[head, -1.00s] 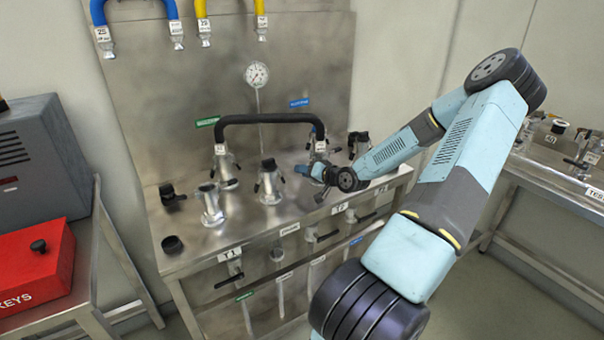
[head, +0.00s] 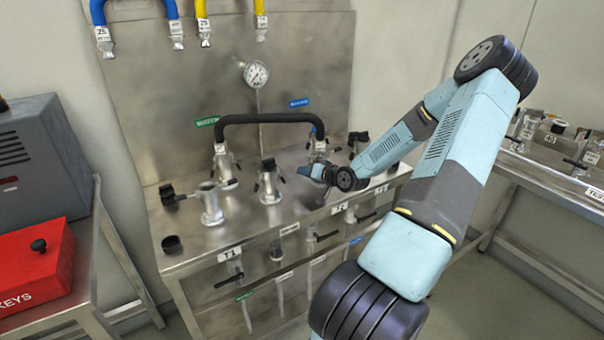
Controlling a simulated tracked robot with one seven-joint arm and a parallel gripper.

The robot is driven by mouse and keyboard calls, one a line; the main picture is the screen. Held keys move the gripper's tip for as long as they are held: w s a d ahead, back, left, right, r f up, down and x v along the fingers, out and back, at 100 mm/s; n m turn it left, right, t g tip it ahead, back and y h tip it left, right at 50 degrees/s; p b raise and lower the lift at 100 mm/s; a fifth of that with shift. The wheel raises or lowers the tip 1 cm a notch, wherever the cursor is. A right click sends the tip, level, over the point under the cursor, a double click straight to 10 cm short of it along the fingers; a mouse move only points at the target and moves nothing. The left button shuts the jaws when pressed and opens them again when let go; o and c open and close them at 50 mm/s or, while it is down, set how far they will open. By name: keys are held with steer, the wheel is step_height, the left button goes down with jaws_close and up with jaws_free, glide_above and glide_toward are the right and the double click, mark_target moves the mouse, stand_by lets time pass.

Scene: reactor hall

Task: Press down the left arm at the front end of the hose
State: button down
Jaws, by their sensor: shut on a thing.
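The black hose (head: 265,118) arches between two metal couplings on the steel bench. My gripper (head: 308,172) is low beside the foot of the right-hand end. It is shut on a small part there, which appears to be the left arm of that end. The fingers and the arm are too small and dark to see clearly, and my wrist hides part of the coupling.
Capped and open metal ports (head: 210,205) stand on the bench to the left of my gripper. A black-topped port (head: 269,182) stands close to its left. A pressure gauge (head: 256,74) is on the back panel. A red key box (head: 37,268) is at far left.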

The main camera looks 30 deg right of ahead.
steer(key=shift+d+f+n+h, duration=0.25)
steer(key=shift+d+n+h, duration=0.05)
steer(key=shift+n, duration=0.2)
steer(key=c, duration=1.2)
jaws_free()
steer(key=shift+s+r, duration=0.1)
steer(key=shift+s, duration=0.05)
